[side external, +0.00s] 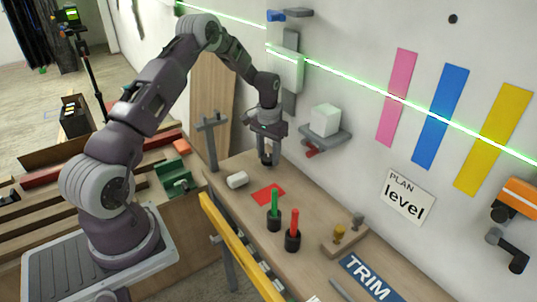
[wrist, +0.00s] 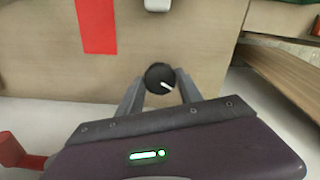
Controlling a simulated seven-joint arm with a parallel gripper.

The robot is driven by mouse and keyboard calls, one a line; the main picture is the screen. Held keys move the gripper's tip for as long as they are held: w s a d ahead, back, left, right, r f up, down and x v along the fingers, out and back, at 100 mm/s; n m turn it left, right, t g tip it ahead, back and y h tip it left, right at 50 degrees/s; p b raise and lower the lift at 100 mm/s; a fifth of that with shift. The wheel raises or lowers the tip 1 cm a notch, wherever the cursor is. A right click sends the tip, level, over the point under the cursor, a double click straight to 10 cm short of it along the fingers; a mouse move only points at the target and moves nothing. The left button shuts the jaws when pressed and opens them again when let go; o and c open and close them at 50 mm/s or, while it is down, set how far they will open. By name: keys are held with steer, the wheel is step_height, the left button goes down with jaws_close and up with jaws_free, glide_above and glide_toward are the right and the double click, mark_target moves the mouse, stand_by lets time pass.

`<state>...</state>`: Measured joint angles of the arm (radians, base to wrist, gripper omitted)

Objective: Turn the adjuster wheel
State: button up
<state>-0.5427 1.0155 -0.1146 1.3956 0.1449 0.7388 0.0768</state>
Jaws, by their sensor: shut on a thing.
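The adjuster wheel (wrist: 160,77) is a small black round knob with a white pointer mark. In the wrist view it sits between the two grey fingertips of my gripper (wrist: 161,80). The white mark points to the lower right. My gripper is shut on the wheel, with one finger on each side. In the side external view my gripper (side external: 266,158) points down at the wall end of the wooden bench. The wheel is mostly hidden by the fingers there.
A white cylinder (side external: 237,180) and a red patch (side external: 268,194) lie on the bench (side external: 222,168). Green and red handled tools (side external: 293,228) stand in black holders. A wall shelf (side external: 327,137) with a white block is close right of my gripper. A grey post (side external: 212,145) stands left.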

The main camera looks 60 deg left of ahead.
steer(key=m, duration=1.2)
steer(key=shift+m, duration=0.4)
steer(key=m, duration=1.1)
steer(key=shift+r+m, duration=0.1)
steer(key=shift+m, duration=0.3)
steer(key=o, duration=1.4)
steer(key=shift+c, duration=0.2)
